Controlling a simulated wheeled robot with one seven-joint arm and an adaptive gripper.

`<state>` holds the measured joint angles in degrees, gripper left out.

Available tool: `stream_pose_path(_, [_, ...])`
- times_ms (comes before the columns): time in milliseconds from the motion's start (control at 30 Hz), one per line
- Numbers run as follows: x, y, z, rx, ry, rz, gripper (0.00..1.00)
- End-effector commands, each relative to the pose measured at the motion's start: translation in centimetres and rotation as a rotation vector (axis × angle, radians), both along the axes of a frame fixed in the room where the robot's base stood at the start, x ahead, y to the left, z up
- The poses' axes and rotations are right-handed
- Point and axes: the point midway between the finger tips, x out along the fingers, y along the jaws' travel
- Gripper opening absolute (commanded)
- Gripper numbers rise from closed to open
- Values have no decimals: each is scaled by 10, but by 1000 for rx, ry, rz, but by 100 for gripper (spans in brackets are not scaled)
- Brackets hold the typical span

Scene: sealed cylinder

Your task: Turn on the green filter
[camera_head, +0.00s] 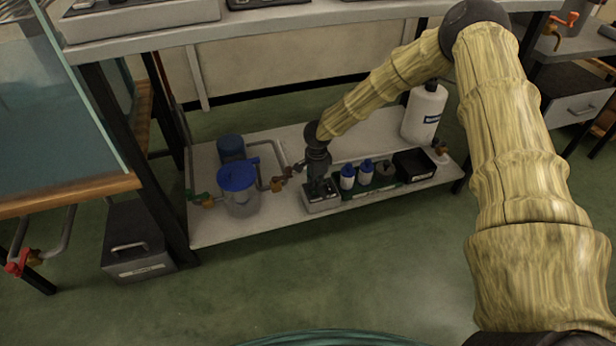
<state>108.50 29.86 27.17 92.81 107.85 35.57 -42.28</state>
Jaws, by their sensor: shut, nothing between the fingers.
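No plainly green filter shows. A grey canister with a blue lid (239,184) stands on the low shelf, with pipes at its sides. A small green handle (198,196) sits on the pipe at its left. A darker blue cylinder (231,148) stands behind it. My gripper (318,184) is shut and empty, pointing down over a small grey box (321,204) to the right of the canister. The gripper hides part of this box, and I cannot tell whether they touch.
A green tray (378,192) with blue-capped bottles and a black box (414,165) lies right of the grey box. A white bottle (424,113) stands behind. The upper shelf (290,22) overhangs the low shelf. A glass tank (55,110) is at left. Floor in front is clear.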

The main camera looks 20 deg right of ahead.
Motion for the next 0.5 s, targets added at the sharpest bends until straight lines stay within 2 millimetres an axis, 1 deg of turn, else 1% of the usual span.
stream_pose_path(267, [0, 1, 0, 0, -2, 2, 0])
stream_pose_path(500, [-7, 1, 4, -1, -2, 1, 0])
